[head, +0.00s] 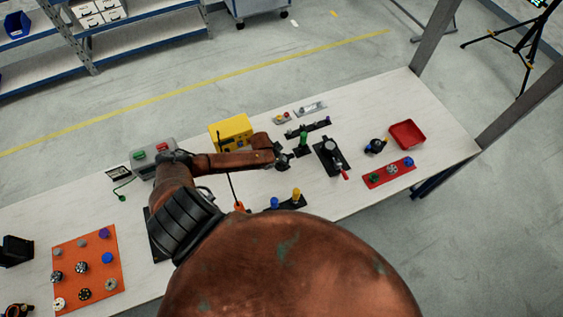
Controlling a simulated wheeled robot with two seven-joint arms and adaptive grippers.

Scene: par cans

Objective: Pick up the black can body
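What looks like my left gripper (17,311) is cut off at the bottom left corner.
A red tray (407,135) and a red mat (389,173) with several parts lie at the right. A yellow box (231,133) and a grey button box (153,157) stand at the back. An orange mat (70,276) with several parts lies at the left. My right arm hides the table's middle front.

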